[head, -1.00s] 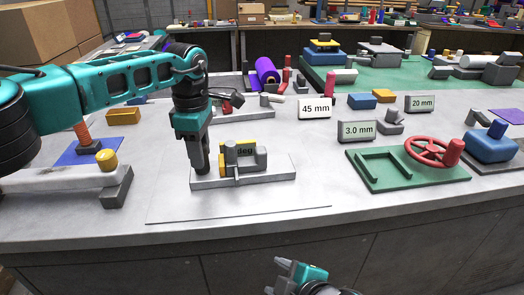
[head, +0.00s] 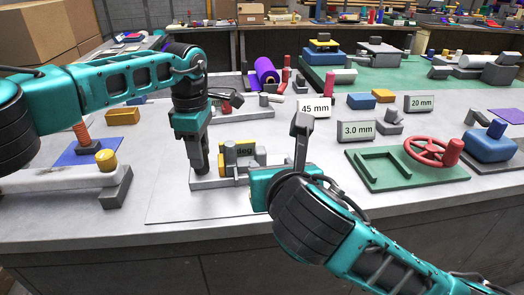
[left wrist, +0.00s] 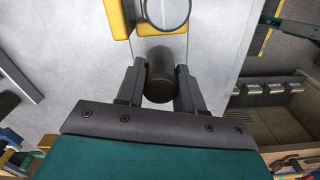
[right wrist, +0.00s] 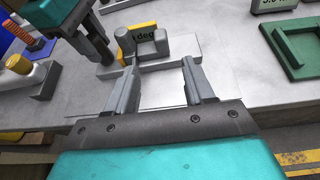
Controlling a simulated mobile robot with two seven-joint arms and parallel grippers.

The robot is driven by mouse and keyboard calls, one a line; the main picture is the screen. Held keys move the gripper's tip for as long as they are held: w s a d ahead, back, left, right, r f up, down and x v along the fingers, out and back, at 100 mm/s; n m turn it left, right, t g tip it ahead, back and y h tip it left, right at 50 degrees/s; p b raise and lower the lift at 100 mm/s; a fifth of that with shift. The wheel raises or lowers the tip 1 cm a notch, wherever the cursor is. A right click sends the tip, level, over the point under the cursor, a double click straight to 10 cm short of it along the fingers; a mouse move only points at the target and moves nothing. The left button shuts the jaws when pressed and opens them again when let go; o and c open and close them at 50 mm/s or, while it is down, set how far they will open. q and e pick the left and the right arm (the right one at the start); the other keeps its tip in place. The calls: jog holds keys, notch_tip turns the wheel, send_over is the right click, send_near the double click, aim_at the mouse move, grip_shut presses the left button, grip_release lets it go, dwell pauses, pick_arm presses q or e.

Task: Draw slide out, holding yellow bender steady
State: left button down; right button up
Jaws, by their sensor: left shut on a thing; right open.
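My left gripper (head: 200,168) points down at the bender's left end. In the left wrist view its fingers (left wrist: 160,88) are shut on a dark round post (left wrist: 159,82) beside yellow parts (left wrist: 118,18). My right gripper (right wrist: 160,75) is open and empty, in front of the bender, with the bench between its fingers. In the head view my right arm hides the base's right end.
A green plate with a red handwheel (head: 433,151) lies to the right. Signs reading "45 mm" (head: 314,108) and "3.0 mm" (head: 357,131) stand behind. A grey fixture with a yellow knob (head: 106,160) is at left. The bench front is clear.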

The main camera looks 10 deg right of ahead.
aim_at(261, 150)
jog(key=x, duration=1.2)
jog(key=shift+w+r, duration=0.15)
jog(key=shift+r, duration=0.1)
jog(key=shift+c, duration=0.4)
grip_shut()
